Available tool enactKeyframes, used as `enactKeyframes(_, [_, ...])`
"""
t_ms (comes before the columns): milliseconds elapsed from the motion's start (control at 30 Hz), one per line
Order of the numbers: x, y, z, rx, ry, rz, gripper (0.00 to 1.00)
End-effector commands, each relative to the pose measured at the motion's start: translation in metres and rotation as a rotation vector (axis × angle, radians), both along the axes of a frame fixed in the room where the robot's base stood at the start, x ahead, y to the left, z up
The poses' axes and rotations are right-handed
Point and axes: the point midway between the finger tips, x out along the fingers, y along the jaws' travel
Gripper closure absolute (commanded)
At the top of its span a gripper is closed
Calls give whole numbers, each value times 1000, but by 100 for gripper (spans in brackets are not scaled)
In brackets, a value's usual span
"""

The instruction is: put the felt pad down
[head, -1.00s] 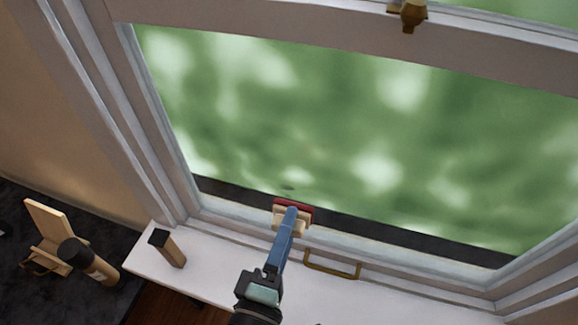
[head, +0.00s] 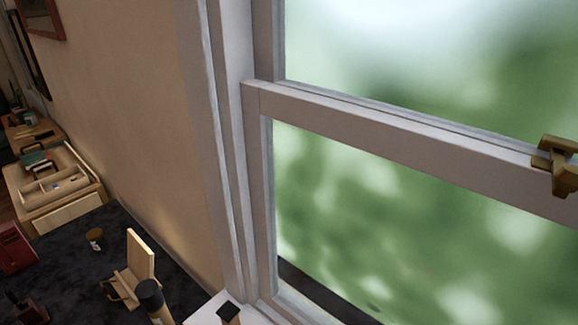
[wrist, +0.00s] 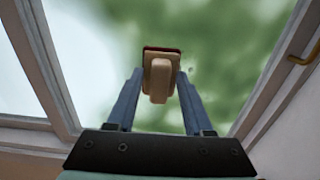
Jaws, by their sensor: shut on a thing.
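The felt pad (wrist: 159,53) is a tan block with a rounded grip and a dark red felt face. In the wrist view, my gripper (wrist: 160,76) is shut on its grip between two blue fingers. The felt face points away from me, towards the window glass. I cannot tell whether the felt touches the glass. Neither my gripper nor the felt pad shows in the head view now.
The sash window (head: 400,135) has a brass latch (head: 557,165). A black-topped block (head: 228,312) stands on the sill at the bottom edge. A dark desk top at left holds a wooden stand (head: 140,258) and a black-capped cylinder (head: 150,297). A divided tray (head: 50,186) stands farther back.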

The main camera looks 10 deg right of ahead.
Motion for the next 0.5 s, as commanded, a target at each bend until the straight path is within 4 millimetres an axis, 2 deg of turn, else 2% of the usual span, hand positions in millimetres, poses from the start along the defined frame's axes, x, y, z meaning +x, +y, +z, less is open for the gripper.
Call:
enactKeyframes(133, [5,9,-8,-2,2,45,93])
enactKeyframes(233, [12,25,-22,-3,5,125,93])
enactKeyframes(500, [30,87,-87,-6,11,492,93])
